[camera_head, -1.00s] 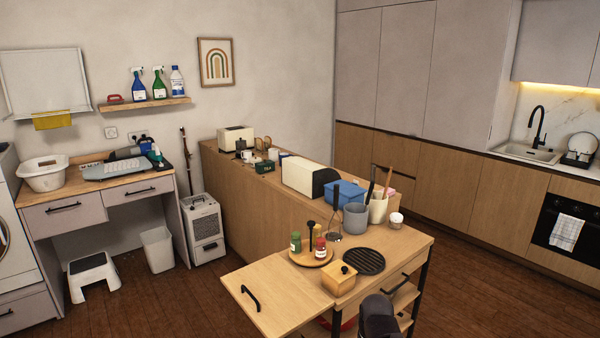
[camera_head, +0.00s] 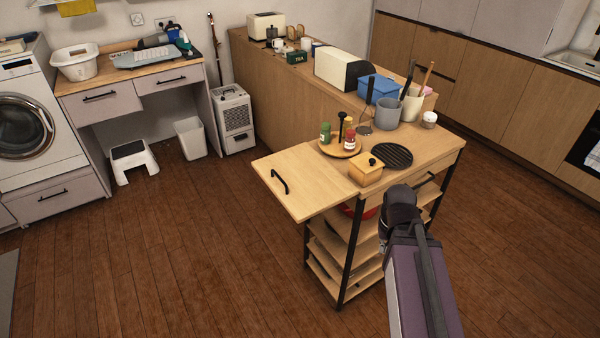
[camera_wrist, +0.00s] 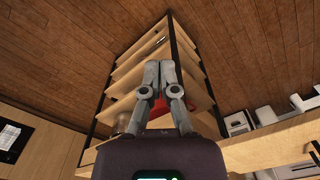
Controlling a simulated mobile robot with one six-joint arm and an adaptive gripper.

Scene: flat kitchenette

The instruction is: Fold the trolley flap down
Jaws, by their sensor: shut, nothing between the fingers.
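The trolley (camera_head: 345,240) has a wooden top, black posts and open shelves. Its flap (camera_head: 305,183) sticks out level from the left end of the top, with a black handle (camera_head: 279,181) on its upper face. My arm rises at the lower right in the head view, in front of the trolley; my gripper's fingers cannot be made out there. In the wrist view my gripper (camera_wrist: 159,66) is shut and empty, its fingertips together, pointing towards the trolley's shelves (camera_wrist: 143,60). A red object (camera_wrist: 157,108) lies on a shelf behind the fingers.
A wooden counter (camera_head: 270,110) stands behind. The floor (camera_head: 200,250) left of the trolley is clear.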

